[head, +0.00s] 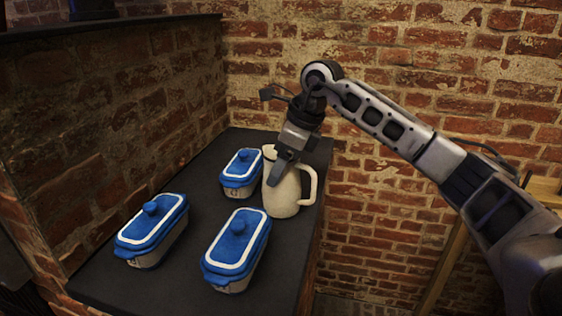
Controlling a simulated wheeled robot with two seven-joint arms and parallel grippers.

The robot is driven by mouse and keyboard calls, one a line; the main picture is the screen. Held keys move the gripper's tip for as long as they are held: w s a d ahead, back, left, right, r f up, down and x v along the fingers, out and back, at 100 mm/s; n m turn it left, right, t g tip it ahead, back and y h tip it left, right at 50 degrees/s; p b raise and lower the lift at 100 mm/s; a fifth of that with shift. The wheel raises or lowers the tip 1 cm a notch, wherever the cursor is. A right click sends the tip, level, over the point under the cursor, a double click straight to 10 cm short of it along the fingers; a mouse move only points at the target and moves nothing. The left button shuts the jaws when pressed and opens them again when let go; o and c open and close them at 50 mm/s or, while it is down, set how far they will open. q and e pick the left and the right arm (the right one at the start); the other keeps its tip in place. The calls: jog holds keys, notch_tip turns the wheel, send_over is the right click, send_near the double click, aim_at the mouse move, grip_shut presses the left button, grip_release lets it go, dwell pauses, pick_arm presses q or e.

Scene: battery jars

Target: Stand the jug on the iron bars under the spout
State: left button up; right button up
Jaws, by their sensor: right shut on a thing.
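The cream jug (284,196) stands upright at the far right part of the dark counter, its handle pointing right. My right gripper (282,172) comes down on the jug from above and is shut on its upper part. The fingers hide part of the jug's rim. I cannot tell whether the jug's base touches the counter. My left gripper is not in view. No iron bars and no spout show in the head view.
Three blue-lidded battery jars stand on the counter: one behind the jug's left side (241,173), one at the left (152,230), one in front (236,249). The dark counter (190,278) ends at a right edge near the jug. Brick walls stand behind and left.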

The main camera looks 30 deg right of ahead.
jog(key=shift+f, duration=0.1)
jog(key=o, duration=1.6)
